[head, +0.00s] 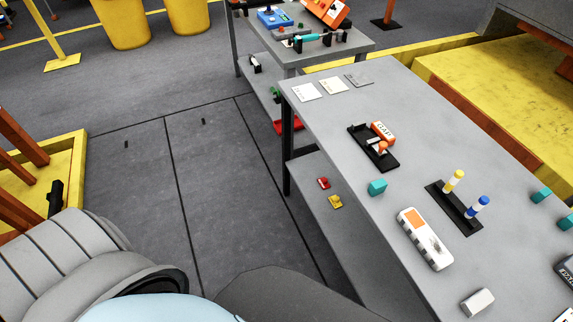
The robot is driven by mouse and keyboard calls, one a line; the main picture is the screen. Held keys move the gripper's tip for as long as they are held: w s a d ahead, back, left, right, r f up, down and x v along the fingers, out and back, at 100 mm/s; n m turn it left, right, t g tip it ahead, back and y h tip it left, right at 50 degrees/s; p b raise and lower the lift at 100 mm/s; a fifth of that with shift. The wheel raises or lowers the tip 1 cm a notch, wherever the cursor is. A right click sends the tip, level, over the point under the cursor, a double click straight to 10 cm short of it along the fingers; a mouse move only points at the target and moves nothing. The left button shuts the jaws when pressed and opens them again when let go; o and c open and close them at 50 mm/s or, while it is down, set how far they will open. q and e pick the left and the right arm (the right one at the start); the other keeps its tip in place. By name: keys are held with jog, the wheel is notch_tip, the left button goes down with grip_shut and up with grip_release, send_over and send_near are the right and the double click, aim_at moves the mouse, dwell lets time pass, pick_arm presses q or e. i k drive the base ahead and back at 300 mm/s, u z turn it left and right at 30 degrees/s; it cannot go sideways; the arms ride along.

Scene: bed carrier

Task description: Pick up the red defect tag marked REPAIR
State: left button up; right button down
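No tag with a readable REPAIR marking shows in the head view. A small red piece (324,183) lies on the lower shelf under the long grey table, beside a small yellow piece (335,202). An orange-red block with a white lettered face (383,131) is at a black holder (372,152) on the tabletop; its lettering is too small to read. I cannot tell whether either red thing is the defect tag. Neither of my grippers is in view.
The grey table (420,122) carries white cards (305,92), a teal block (377,187), a white device (425,238) and yellow and blue handles in a black rack (453,211). A cart (352,52) stands behind. Floor left of the table is clear.

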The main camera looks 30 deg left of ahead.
aim_at(324, 181)
jog(key=u, duration=1.65)
jog(key=i, duration=1.85)
jog(key=z, duration=2.75)
